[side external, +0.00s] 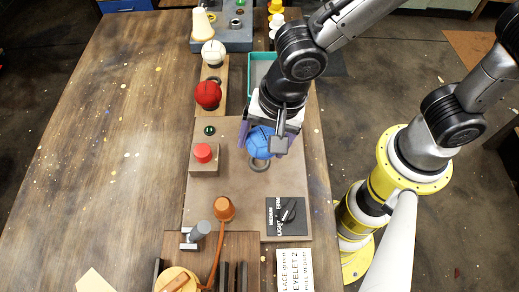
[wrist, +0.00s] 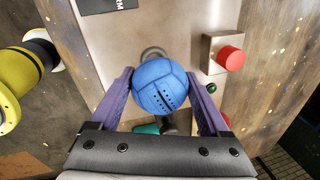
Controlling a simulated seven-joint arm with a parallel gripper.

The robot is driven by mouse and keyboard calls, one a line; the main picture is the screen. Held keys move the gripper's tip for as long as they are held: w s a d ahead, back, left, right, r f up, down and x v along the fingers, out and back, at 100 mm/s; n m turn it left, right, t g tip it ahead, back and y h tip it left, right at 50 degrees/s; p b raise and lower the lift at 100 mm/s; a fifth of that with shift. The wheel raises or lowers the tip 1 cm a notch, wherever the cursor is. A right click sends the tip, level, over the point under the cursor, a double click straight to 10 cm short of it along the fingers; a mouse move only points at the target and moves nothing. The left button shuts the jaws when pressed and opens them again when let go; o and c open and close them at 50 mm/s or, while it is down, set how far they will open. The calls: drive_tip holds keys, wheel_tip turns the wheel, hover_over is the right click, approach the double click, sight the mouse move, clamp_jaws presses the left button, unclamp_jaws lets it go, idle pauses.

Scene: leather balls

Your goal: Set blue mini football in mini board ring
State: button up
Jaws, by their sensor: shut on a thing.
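The blue mini football (side external: 261,141) is between the purple fingers of my gripper (side external: 265,134), which is shut on it. In the wrist view the blue ball (wrist: 160,86) sits between both fingers (wrist: 160,76), its dark lacing holes showing. A grey ring (side external: 259,165) lies on the brown panel just below the ball in the side view. The ball partly hides it, and I cannot tell whether they touch. A wooden board (side external: 205,112) holds a white ball (side external: 213,53) and a red ball (side external: 208,94), with a dark ring (side external: 214,80) partly visible between them.
A red button on a box (side external: 204,154) stands left on the panel (side external: 230,205), with a green button (side external: 210,130) above it. A dial plate (side external: 287,216) and an orange-topped tool (side external: 223,209) are nearer. A teal tray (side external: 260,68) lies behind my gripper. The left tabletop is clear.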

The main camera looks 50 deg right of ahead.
sight(260, 154)
drive_tip(key=shift+w+a+f, duration=0.1)
drive_tip(key=shift+a+f, duration=0.05)
drive_tip(key=shift+f, duration=0.8)
drive_tip(key=shift+w+a+f, duration=0.1)
drive_tip(key=shift+f, duration=0.85)
drive_tip(key=o, duration=1.3)
drive_tip(key=shift+f, duration=0.15)
